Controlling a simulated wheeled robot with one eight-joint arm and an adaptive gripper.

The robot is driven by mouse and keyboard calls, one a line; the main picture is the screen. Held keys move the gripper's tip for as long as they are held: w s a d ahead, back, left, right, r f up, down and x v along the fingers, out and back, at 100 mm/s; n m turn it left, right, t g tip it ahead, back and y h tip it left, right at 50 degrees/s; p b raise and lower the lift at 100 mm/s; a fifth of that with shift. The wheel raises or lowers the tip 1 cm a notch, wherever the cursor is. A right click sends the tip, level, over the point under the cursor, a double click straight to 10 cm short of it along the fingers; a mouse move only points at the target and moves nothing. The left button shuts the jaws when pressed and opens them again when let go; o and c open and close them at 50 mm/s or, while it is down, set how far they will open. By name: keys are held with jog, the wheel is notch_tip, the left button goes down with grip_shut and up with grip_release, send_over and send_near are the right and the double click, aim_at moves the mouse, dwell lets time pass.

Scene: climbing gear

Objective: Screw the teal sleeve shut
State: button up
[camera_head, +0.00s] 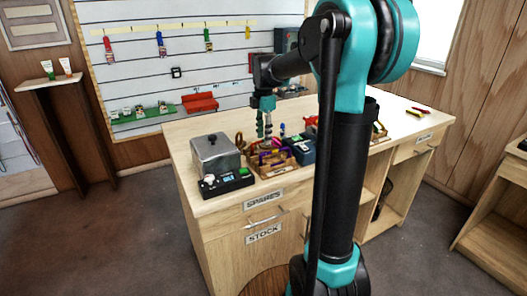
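My gripper (266,146) points down over a low wooden compartment tray (284,168) on the workbench. Its fingers are too small and dark to tell whether they are open or shut. Small coloured climbing pieces lie in and around the tray, among them a purple one (262,153) close to the fingertips and an orange-brown one (239,141) to their left. I cannot make out a teal sleeve. Teal at the wrist belongs to my arm.
A grey metal box (215,155) and a black device with a green display (226,185) stand left of the tray. A dark blue-grey box (302,152) is to its right. Red and yellow tools (418,111) lie at the right of the workbench (385,104), where bare surface shows.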

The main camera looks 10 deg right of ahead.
jog(key=shift+f, duration=1.15)
jog(key=shift+s, duration=0.15)
jog(key=shift+s+d, duration=0.25)
jog(key=shift+s, duration=0.4)
jog(key=shift+r, duration=1.4)
jog(key=shift+w+a, duration=0.2)
jog(key=shift+w, duration=0.6)
